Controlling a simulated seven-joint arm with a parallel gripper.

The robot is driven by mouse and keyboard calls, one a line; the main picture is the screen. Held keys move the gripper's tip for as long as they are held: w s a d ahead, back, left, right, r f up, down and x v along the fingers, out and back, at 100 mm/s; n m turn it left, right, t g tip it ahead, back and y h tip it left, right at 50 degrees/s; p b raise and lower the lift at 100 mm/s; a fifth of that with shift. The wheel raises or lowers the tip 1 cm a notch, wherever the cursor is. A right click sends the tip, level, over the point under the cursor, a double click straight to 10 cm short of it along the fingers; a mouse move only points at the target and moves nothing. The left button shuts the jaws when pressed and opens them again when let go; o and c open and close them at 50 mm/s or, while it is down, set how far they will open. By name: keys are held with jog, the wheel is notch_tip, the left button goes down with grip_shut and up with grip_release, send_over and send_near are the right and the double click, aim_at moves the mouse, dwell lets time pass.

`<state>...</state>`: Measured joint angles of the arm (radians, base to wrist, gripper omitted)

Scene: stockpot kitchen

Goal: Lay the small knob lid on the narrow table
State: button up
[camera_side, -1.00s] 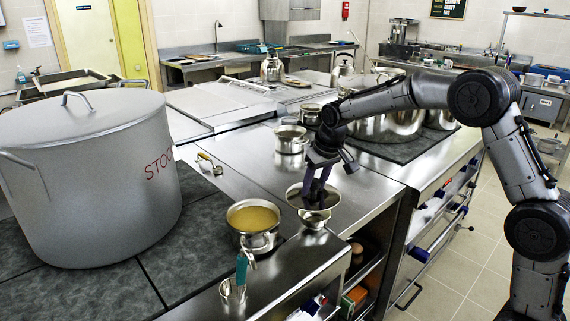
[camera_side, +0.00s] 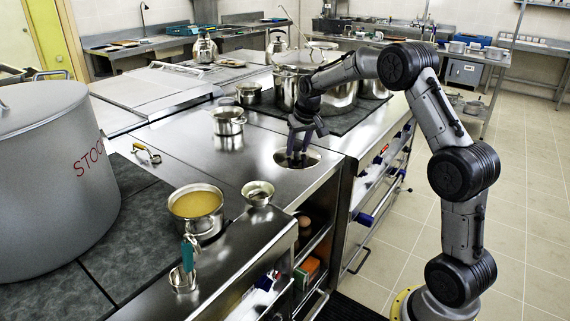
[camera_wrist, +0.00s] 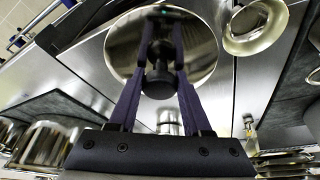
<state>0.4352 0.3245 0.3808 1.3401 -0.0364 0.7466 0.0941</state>
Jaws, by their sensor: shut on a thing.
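The small knob lid (camera_side: 312,161) is a shiny round steel disc with a dark knob, low over the steel worktop (camera_side: 250,158), a strip between two cooking units that looks like the narrow table. I cannot tell whether the lid touches it. My gripper (camera_side: 297,155) points down and is shut on the lid's knob. In the wrist view the fingers (camera_wrist: 160,76) close on the dark knob, and the lid (camera_wrist: 118,50) fills the top middle, mirroring the fingers. The lid looks roughly level. My fingers hide part of it.
A small steel bowl (camera_side: 258,194) stands nearer the camera, beside a soup pot (camera_side: 197,204). A small pot (camera_side: 228,122) stands behind to the left. Large pots (camera_side: 340,92) stand on the hob behind my gripper. The worktop's right edge lies close to the lid.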

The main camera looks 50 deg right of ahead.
jog(key=w+f, duration=0.1)
jog(key=f, duration=0.1)
jog(key=w+d+f, duration=0.1)
jog(key=w+f, duration=0.1)
jog(key=w+d+f, duration=0.1)
jog(key=shift+w+f, duration=0.25)
jog(key=shift+f, duration=0.15)
jog(key=shift+s+x, duration=0.15)
jog(key=shift+x, duration=0.65)
jog(key=shift+s+x, duration=0.15)
jog(key=shift+x, duration=0.65)
jog(key=shift+a+f, duration=0.15)
jog(key=shift+f, duration=0.15)
jog(key=o, duration=1.1)
jog(key=shift+c, duration=0.2)
